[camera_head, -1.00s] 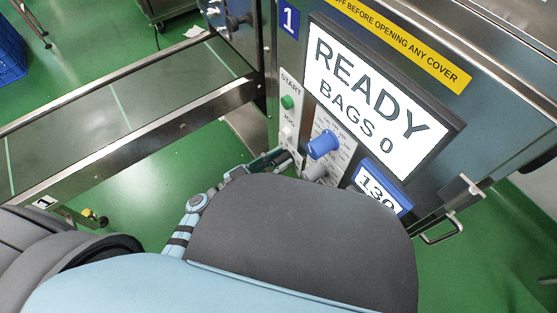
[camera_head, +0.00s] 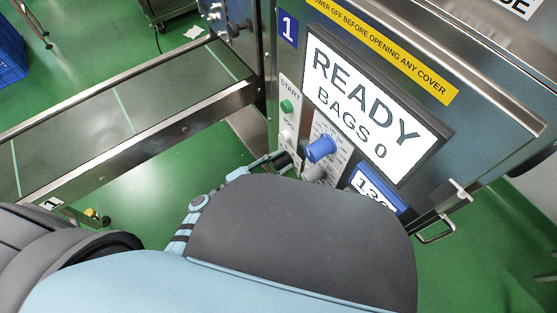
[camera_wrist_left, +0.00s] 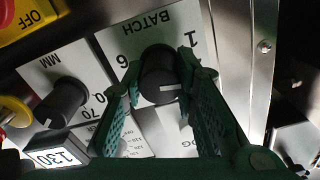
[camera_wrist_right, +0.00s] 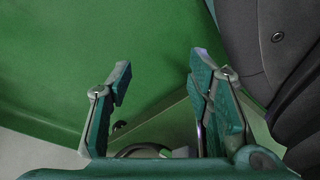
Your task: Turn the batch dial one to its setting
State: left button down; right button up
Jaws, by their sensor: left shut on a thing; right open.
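The batch dial (camera_wrist_left: 160,72) is a black round knob with a white mark on its face, under the printed word BATCH, which appears upside down in the left wrist view. The figures 1 and 6 show on the plate beside it. My left gripper (camera_wrist_left: 161,74) has one green finger on each side of the dial and is shut on it. In the head view my left gripper (camera_head: 281,159) is small and partly hidden by my arm at the machine's panel, and the dial cannot be made out there. My right gripper (camera_wrist_right: 162,76) is open and empty above green floor.
A black MM dial (camera_wrist_left: 62,103) and a small number display (camera_wrist_left: 55,156) sit near the batch dial. The head view shows a READY screen (camera_head: 370,105), a green start button (camera_head: 286,106), a blue knob (camera_head: 321,149) and a conveyor (camera_head: 110,110) at left.

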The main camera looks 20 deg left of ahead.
pick_arm(q)
jog(key=m, duration=0.2)
jog(key=shift+s+f+m, duration=0.1)
jog(key=shift+m, duration=0.3)
jog(key=m, duration=0.6)
jog(key=shift+m, duration=0.8)
jog(key=shift+m+b, duration=0.3)
pick_arm(e)
jog(key=shift+w+a+f, duration=0.1)
jog(key=shift+w+a, duration=0.2)
jog(key=shift+w, duration=0.15)
jog(key=shift+d, duration=0.25)
